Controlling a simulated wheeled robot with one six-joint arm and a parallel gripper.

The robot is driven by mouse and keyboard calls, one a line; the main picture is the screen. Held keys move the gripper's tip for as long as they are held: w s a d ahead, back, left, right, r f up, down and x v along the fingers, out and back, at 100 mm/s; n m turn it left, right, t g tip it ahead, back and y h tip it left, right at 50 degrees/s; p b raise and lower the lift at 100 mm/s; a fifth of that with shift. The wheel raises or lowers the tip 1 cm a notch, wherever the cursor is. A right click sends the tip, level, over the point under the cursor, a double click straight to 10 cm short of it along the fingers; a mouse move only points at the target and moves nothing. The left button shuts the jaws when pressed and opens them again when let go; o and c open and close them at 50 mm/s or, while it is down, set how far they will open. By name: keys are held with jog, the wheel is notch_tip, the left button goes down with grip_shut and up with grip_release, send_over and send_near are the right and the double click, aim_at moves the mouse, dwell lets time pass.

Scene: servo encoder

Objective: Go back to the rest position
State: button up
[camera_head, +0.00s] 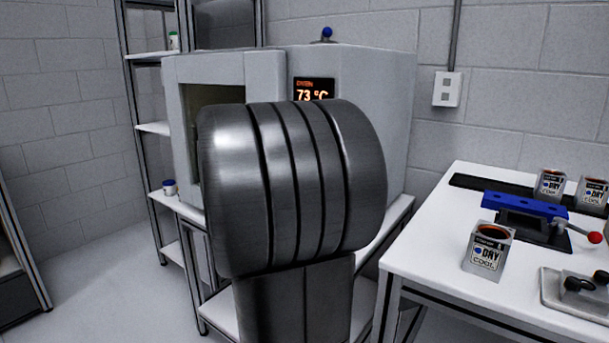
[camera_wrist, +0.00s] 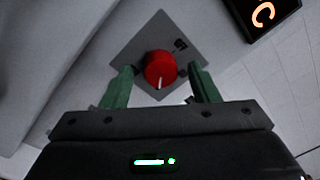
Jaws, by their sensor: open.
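In the wrist view my gripper (camera_wrist: 158,88) is open, with its two green fingers apart. A red round knob (camera_wrist: 160,69) with a white mark shows between the fingertips, on a grey square plate of the machine. I cannot tell whether the fingers touch it. In the head view my metal arm hides the gripper, the knob and part of the white machine (camera_head: 400,110). The machine's display (camera_head: 313,89) reads 73 °C; its edge also shows in the wrist view (camera_wrist: 264,14).
A white table (camera_head: 430,225) at right holds dark-topped cans (camera_head: 488,250), a blue bar fixture (camera_head: 525,206) with a red-knobbed lever, and a metal tray (camera_head: 575,295). A shelf rack (camera_head: 152,128) stands at left. The floor at left (camera_head: 100,285) is clear.

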dwell(0.4)
jog(key=p+v, duration=0.2)
jog(key=v, duration=1.2)
jog(key=w+d+n+y+p, duration=0.1)
jog(key=w+d+n+p, duration=0.8)
jog(key=n+p, duration=0.5)
jog(key=w+n, duration=0.2)
jog(key=n, duration=0.2)
jog(key=shift+r+t, duration=0.25)
jog(key=shift+t, duration=0.15)
jog(key=shift+f, duration=0.1)
dwell(0.3)
